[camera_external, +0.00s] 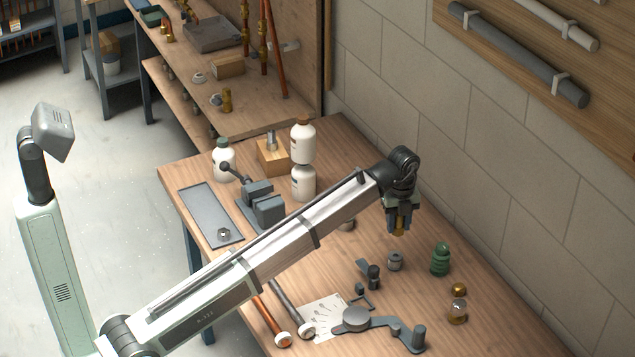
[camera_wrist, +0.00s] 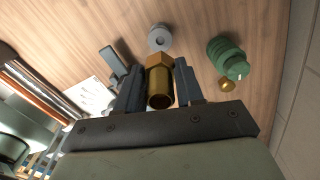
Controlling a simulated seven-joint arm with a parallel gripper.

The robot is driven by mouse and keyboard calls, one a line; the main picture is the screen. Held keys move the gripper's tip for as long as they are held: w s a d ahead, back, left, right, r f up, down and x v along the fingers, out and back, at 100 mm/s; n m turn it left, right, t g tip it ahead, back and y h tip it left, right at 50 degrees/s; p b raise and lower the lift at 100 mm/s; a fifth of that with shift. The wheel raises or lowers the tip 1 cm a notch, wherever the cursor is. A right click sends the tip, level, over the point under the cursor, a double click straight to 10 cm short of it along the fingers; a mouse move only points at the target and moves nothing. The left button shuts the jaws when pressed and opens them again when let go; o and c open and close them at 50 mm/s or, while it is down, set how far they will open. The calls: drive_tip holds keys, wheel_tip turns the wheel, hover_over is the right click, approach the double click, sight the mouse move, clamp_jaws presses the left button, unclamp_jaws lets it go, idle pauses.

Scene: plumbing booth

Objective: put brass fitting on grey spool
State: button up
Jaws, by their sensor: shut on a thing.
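The brass fitting (camera_wrist: 159,84) is a short golden tube with a hex collar. My gripper (camera_wrist: 158,90) is shut on it, one dark finger on each side. In the external view my gripper (camera_external: 399,222) hangs over the right part of the bench, and the lower end of the brass fitting (camera_external: 398,229) shows between the fingers, above the surface. The grey spool (camera_external: 395,261) stands upright on the bench, below the gripper and apart from the fitting. In the wrist view the grey spool (camera_wrist: 159,38) is just beyond the fitting, with a hole in its top.
A dark grey valve-like part (camera_external: 372,275) is just left of the spool. A grey bracket tool (camera_external: 385,325) lies in front. The wall bounds the right.

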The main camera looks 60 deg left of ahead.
wheel_tip(320, 180, down, 8)
drive_tip(key=shift+f, duration=0.1)
idle(0.4)
drive_tip(key=shift+f, duration=0.1)
drive_tip(key=o, duration=1.1)
drive_tip(key=shift+o, duration=0.2)
wheel_tip(320, 180, up, 12)
drive_tip(key=shift+r, duration=0.15)
